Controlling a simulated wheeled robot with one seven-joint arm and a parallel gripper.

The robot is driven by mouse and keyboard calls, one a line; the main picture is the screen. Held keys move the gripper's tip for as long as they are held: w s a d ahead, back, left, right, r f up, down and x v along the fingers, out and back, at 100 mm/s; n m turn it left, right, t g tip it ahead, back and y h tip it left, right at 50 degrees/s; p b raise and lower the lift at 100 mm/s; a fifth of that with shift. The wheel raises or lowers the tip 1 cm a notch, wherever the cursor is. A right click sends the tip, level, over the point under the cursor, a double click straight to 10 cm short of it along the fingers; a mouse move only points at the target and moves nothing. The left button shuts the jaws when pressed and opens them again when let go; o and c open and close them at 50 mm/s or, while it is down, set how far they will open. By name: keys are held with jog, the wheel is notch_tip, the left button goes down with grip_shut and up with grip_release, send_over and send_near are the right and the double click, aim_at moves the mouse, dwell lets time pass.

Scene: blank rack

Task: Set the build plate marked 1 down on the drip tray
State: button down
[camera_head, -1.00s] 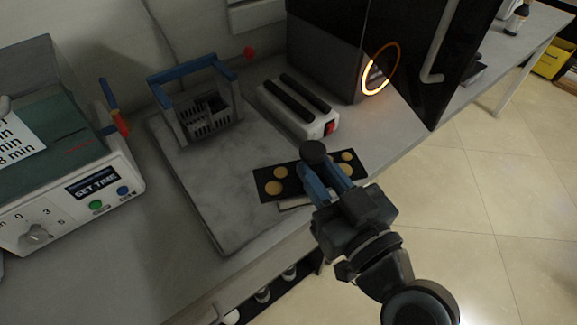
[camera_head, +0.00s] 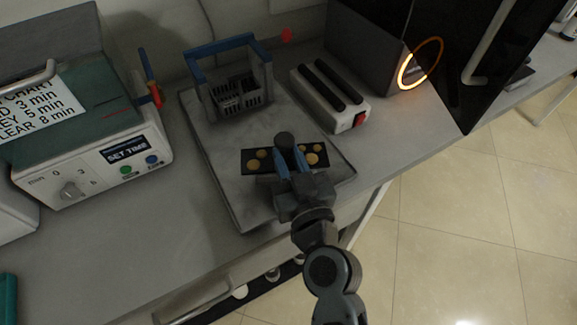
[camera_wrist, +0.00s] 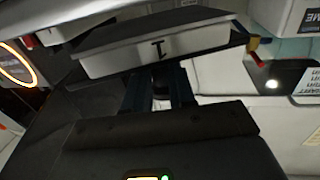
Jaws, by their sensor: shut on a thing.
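The build plate (camera_head: 257,167) is a dark flat plate with several gold discs and a dark round knob on top. In the wrist view, a pale face marked 1 (camera_wrist: 158,48) shows just beyond my fingers. My gripper (camera_head: 291,160) is shut on the plate near its middle, with blue fingers either side below the knob. The plate overlaps the front right part of the drip tray (camera_head: 225,170), a grey mottled slab on the counter. I cannot tell from these views whether the plate touches the tray or hangs above it. The gripper hides part of the plate.
A grey rack with a blue frame (camera_head: 228,85) stands at the tray's back. A white two-slotted unit (camera_head: 335,105) stands right of the tray. A timer box with a green lid (camera_head: 110,150) stands left. The tray's front left is bare.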

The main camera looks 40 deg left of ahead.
jog(key=shift+f+b, duration=0.4)
jog(key=shift+f, duration=0.9)
jog(key=shift+f, duration=0.15)
jog(key=c, duration=0.9)
grip_release()
jog(key=shift+c, duration=0.2)
jog(key=shift+r, duration=0.25)
jog(key=b+v, duration=0.3)
jog(key=v, duration=0.9)
jog(key=shift+b, duration=0.35)
jog(key=shift+f, duration=0.15)
